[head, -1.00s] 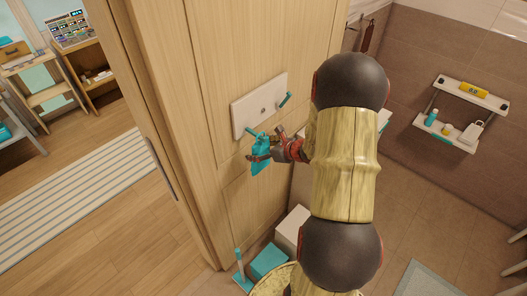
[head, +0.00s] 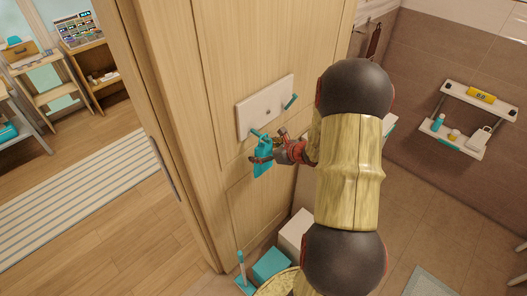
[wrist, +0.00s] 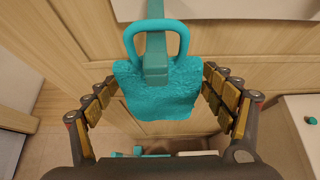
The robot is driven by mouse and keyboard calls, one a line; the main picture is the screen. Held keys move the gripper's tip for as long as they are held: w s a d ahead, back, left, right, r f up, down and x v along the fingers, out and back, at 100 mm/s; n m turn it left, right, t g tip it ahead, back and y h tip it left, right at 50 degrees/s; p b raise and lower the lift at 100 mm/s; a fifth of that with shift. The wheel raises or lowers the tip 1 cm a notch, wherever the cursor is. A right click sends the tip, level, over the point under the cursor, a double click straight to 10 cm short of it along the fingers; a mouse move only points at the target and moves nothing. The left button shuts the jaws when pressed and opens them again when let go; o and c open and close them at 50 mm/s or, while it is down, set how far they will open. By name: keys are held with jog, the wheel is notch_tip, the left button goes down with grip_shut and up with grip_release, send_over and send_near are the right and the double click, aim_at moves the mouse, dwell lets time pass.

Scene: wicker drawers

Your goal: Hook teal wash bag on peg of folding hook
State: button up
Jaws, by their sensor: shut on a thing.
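The teal wash bag (head: 263,160) hangs between the fingers of my gripper (head: 272,158), just below the hook plate on the wooden panel. In the wrist view the bag (wrist: 165,98) is upright, with a finger against each side. Its handle loop (wrist: 183,40) stands up above it. The folding hook (head: 265,106) is a white plate with two teal pegs. The left peg (wrist: 155,50) appears to pass through the loop, its end overlapping the bag's top edge. I cannot tell whether the loop rests on it. The right peg (head: 291,101) is empty.
A wall shelf (head: 477,100) with bottles is at the right. Open floor lies left of the panel.

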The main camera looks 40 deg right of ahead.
jog(key=o, duration=1.2)
jog(key=shift+c, duration=0.2)
jog(key=a+v, duration=0.1)
jog(key=v, duration=1.1)
jog(key=shift+d, duration=0.4)
